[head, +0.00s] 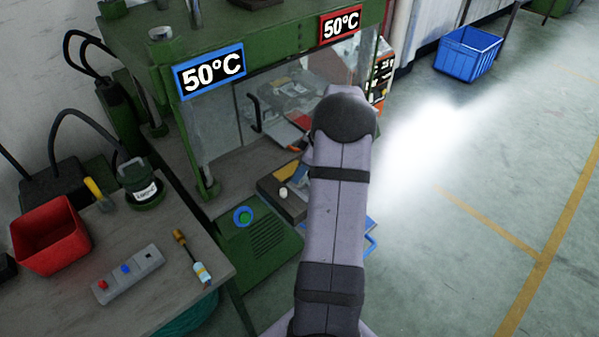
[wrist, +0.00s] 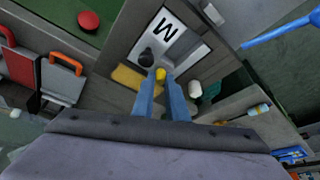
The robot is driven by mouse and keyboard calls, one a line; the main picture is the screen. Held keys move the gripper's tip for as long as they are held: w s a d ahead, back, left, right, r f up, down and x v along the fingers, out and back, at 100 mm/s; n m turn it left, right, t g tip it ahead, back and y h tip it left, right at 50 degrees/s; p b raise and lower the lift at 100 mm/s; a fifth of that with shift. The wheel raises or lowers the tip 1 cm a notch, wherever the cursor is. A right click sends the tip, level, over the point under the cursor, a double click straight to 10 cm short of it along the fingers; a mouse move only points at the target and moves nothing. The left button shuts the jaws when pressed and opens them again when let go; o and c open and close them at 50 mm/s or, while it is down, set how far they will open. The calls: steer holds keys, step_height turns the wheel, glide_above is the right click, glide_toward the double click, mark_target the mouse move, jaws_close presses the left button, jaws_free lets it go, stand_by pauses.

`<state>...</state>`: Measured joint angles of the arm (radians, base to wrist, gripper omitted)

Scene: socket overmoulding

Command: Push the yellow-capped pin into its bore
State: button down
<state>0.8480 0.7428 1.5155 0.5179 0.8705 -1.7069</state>
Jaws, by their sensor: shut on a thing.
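The yellow cap of the pin (wrist: 160,72) shows in the wrist view between the tips of my two blue fingers. My gripper (wrist: 161,78) is shut on it. Just beyond the tips lies a pale plate (wrist: 172,36) marked with a large black letter, set in a dark grey block. A round black knob (wrist: 146,58) stands at the left of the cap. The pin's shank and the bore are hidden, so I cannot tell how deep the pin sits. In the head view my own arm hides the gripper and the pin.
A yellow-brown piece (wrist: 127,77) and a white knob (wrist: 194,89) flank the fingers. The green press (head: 150,55) rises around the work area, with a clear guard. A red bin (head: 48,236), a switch box (head: 128,274) and a screwdriver (head: 192,256) lie on the left bench.

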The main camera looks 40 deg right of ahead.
steer(key=c, duration=1.7)
jaws_free()
steer(key=shift+o, duration=0.2)
steer(key=b+v, duration=0.2)
steer(key=v, duration=0.5)
steer(key=shift+r, duration=0.15)
steer(key=a+m+g, duration=0.2)
steer(key=a, duration=1.1)
steer(key=s+a+f+m+g+h, duration=0.1)
steer(key=s+a+f+m, duration=0.1)
steer(key=s+a, duration=0.6)
steer(key=s+a+f+m+g+h, duration=0.1)
steer(key=s+a+f+m, duration=0.1)
steer(key=s+a, duration=0.6)
steer(key=a, duration=0.3)
steer(key=shift+a+f, duration=0.3)
steer(key=shift+a, duration=0.05)
